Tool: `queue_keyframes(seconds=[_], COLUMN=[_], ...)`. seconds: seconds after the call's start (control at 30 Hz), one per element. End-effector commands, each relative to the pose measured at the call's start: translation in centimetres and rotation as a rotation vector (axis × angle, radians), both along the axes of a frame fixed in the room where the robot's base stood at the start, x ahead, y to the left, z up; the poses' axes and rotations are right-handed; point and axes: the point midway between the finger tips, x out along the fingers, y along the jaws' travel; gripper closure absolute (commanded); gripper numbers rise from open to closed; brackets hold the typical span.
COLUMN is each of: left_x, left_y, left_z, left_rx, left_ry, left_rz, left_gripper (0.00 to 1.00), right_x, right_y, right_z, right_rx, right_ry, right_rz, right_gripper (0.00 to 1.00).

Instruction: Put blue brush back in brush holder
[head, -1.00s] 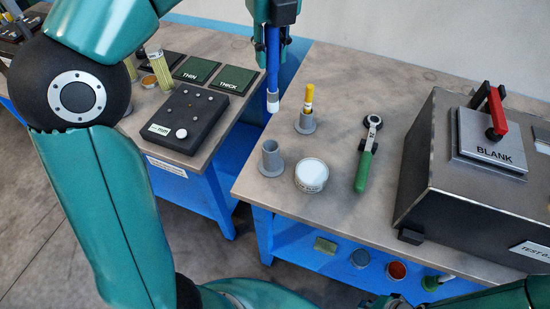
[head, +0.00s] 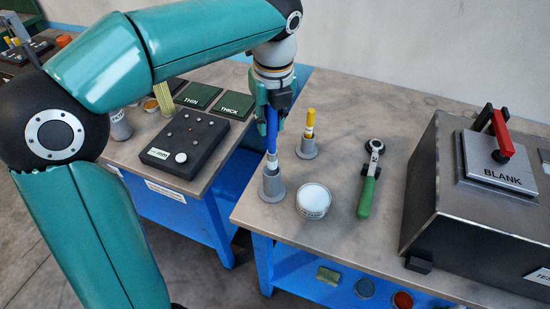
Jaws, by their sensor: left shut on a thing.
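The blue brush (head: 272,128) hangs upright, bristle end down, in my left gripper (head: 272,108). The gripper is shut on the upper part of its blue handle. The pale lower end of the brush is at the mouth of the grey brush holder (head: 273,186) near the table's left edge. I cannot tell how far the tip is inside it. A second grey holder (head: 308,148) with a yellow brush (head: 310,122) stands behind and to the right. My right gripper does not show.
A round white-topped tin (head: 313,200) stands just right of the front holder. A green-handled tool (head: 368,180) lies farther right, beside the dark box with the BLANK plate (head: 497,165). A gap separates this table from the left table with the black panel (head: 184,144).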

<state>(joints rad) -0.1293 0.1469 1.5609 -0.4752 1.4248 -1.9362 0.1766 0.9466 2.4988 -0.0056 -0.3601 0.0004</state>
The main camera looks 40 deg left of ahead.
Motion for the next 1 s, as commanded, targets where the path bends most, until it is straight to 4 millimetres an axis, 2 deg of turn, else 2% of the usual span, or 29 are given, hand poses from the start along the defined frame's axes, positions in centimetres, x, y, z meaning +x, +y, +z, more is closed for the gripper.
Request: queue_keyframes(seconds=[0.03,0.13,0.43,0.63,1.0], left_x=[-0.1,-0.1,0.0,-0.1,0.0], left_y=[0.1,0.0,0.1,0.1,0.0], left_z=[-1.5,-3.3,-5.9,-8.7,-9.3], left_rx=[0.000,0.000,0.001,0.001,-0.001], left_ry=[0.004,0.002,0.002,0.003,-0.001], left_rz=[0.001,0.000,0.000,0.000,0.000], left_gripper=[1.00,1.00,1.00,1.00,1.00], right_x=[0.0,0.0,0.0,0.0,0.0], right_y=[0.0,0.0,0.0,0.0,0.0], right_z=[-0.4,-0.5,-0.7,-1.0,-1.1], right_rx=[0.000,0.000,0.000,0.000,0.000], right_ry=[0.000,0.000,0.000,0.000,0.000], right_rz=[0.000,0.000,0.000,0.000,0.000], right_gripper=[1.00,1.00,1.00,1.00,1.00])
